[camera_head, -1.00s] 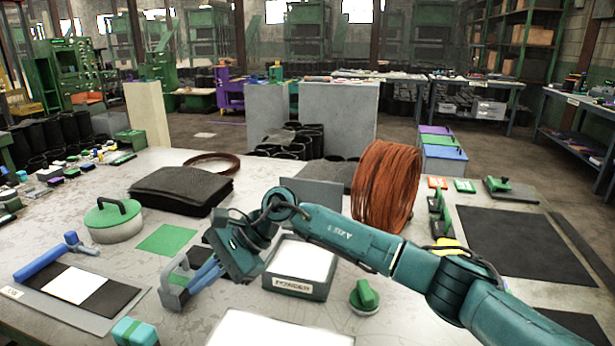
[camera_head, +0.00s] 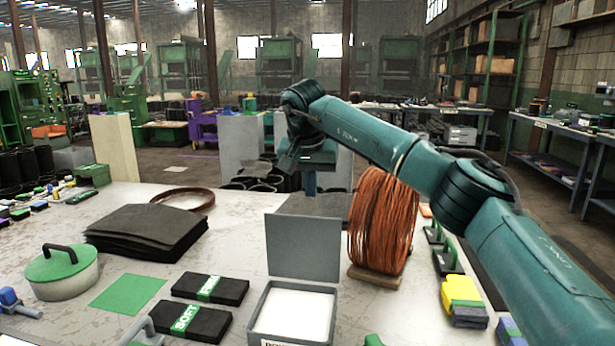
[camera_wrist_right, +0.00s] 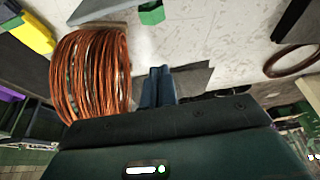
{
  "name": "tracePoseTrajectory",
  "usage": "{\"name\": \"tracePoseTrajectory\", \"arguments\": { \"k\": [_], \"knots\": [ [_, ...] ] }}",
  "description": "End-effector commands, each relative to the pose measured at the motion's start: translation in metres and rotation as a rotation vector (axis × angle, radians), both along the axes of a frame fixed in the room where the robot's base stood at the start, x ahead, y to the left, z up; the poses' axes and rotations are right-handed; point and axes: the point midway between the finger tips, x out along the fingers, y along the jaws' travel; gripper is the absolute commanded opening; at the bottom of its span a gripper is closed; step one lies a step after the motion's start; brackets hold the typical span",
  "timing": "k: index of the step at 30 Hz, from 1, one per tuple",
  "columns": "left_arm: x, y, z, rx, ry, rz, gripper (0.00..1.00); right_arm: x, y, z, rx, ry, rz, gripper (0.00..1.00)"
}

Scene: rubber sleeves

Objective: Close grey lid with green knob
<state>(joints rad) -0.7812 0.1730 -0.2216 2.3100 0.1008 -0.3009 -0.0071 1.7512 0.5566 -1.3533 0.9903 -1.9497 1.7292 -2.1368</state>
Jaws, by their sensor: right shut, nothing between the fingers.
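A grey box (camera_head: 337,318) with a white inside stands at the near middle of the table, partly cut off below. Its flat grey lid (camera_head: 303,246) stands upright at the far side, open. In the right wrist view a dark grey panel (camera_wrist_right: 103,10), seemingly this lid, has a green knob (camera_wrist_right: 151,13) at its edge; the knob is hidden in the head view. My right gripper (camera_head: 308,188) is above and beyond the lid, pointing down, apart from it. Its blue fingers (camera_wrist_right: 158,88) are together and empty. My left gripper is not in view.
A copper wire coil (camera_head: 384,228) stands right of the lid, close to my right arm. Black packs labelled SOFT (camera_head: 186,318) and FIRM (camera_head: 208,288) lie left of the box.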

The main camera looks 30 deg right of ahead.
Motion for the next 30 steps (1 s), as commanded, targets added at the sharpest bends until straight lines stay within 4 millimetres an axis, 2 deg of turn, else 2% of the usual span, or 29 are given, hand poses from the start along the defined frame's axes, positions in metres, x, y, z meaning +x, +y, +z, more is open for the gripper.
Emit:
{"name": "tracePoseTrajectory", "arguments": {
  "k": [1,6,10,16,30],
  "knots": [
    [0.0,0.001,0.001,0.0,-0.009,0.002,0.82,0.003,-0.003,-0.014,0.001,0.003,-0.001,0.0],
    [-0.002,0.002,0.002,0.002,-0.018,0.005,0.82,0.012,-0.009,-0.045,0.001,0.0,0.0,0.0],
    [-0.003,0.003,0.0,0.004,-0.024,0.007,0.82,-0.002,0.002,-0.042,0.001,-0.002,0.004,0.0],
    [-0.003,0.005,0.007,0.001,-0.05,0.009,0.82,-0.016,0.013,-0.042,0.003,-0.001,0.002,0.0],
    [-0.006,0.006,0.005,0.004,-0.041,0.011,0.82,-0.02,0.015,-0.041,0.002,-0.002,0.001,0.0]
  ]
}}
